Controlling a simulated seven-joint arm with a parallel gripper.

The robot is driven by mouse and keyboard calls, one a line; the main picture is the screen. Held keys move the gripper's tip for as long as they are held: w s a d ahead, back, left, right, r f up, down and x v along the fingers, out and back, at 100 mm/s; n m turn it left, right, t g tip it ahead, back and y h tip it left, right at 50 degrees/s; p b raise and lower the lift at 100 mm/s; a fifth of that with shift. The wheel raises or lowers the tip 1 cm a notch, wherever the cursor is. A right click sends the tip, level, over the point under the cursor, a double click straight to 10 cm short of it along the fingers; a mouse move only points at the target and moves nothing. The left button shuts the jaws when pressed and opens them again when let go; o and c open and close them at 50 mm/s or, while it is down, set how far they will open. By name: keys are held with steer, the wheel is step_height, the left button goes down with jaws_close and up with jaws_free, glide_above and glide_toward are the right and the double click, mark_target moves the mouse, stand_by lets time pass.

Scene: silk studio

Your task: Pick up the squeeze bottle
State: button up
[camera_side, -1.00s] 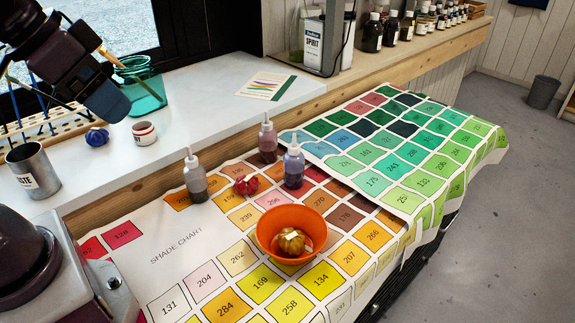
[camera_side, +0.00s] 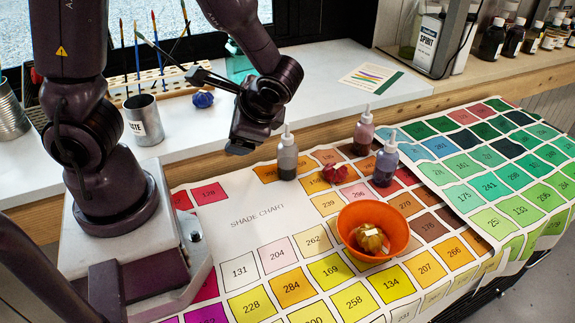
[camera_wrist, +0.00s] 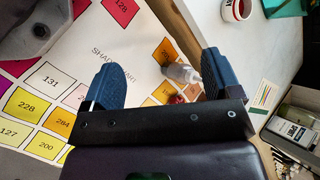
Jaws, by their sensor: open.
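Three squeeze bottles with pointed nozzles stand upright on the shade chart (camera_side: 257,221) in the side view. The left bottle (camera_side: 287,158) holds dark grey-brown liquid, the back bottle (camera_side: 365,133) reddish liquid, and the right bottle (camera_side: 385,164) purple liquid. My gripper (camera_side: 240,147) is in the air left of the left bottle, apart from it. In the wrist view, my gripper (camera_wrist: 162,65) is open with nothing held. A pale bottle (camera_wrist: 181,73) shows beyond the fingers, nearer the right one; which of the three it is I cannot tell for sure.
A red skein (camera_side: 334,174) lies among the bottles. An orange bowl (camera_side: 372,218) with a golden skein stands in front. A metal cup (camera_side: 144,122) and a blue skein (camera_side: 202,100) sit on the white ledge behind. The chart's left part is clear.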

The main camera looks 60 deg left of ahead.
steer(key=w+a+f+m+t+y, duration=0.3)
steer(key=f+m+t+y, duration=0.1)
steer(key=f+m+y, duration=0.4)
steer(key=m+t+h, duration=0.5)
steer(key=m+t, duration=0.7)
steer(key=m, duration=0.3)
glide_toward(282, 162)
steer(key=x, duration=0.5)
steer(key=shift+s+r, duration=0.1)
steer(key=shift+r, duration=0.3)
steer(key=shift+a+f+m+t+h, duration=0.1)
steer(key=shift+f+m+t+h, duration=0.2)
steer(key=shift+f+m, duration=0.2)
steer(key=x, duration=0.7)
steer(key=shift+w+a, duration=0.15)
steer(key=shift+w, duration=0.1)
steer(key=c, duration=1)
